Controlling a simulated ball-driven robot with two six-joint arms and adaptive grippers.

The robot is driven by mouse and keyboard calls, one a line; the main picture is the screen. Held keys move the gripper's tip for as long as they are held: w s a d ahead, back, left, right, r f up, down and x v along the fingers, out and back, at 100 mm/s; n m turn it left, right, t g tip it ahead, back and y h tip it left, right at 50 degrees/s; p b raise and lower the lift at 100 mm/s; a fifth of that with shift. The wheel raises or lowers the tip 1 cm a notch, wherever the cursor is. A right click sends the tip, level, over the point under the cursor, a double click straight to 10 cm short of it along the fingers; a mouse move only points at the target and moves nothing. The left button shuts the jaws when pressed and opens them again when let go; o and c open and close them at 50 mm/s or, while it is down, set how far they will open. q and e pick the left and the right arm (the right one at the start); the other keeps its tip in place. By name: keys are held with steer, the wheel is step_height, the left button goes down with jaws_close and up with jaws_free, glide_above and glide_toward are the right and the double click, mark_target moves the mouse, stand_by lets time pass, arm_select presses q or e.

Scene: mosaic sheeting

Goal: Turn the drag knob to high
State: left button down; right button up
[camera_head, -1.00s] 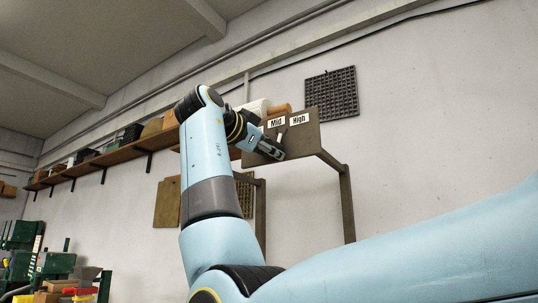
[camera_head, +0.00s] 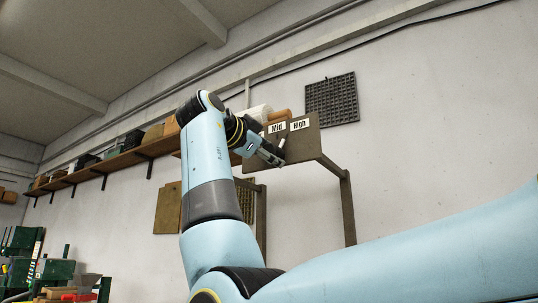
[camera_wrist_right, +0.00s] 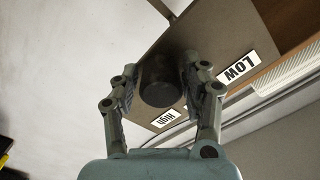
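My right gripper (camera_head: 277,154) is up at the lower left part of the panel. In the right wrist view, the dark round knob (camera_wrist_right: 160,79) sits between the two fingers of my right gripper (camera_wrist_right: 161,72). The fingers are apart, one on each side of it; firm contact is not clear. My left gripper is out of view.
A wooden shelf (camera_head: 128,158) with boxes runs along the wall to the left. A dark grid plate (camera_head: 332,98) hangs behind the panel. Green and red items (camera_head: 55,270) stand at lower left.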

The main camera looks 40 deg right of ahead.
mark_target(276, 122)
steer(key=shift+o, duration=1.1)
steer(key=shift+r, duration=0.25)
step_height(276, 122, up, 10)
steer(key=shift+f, duration=0.2)
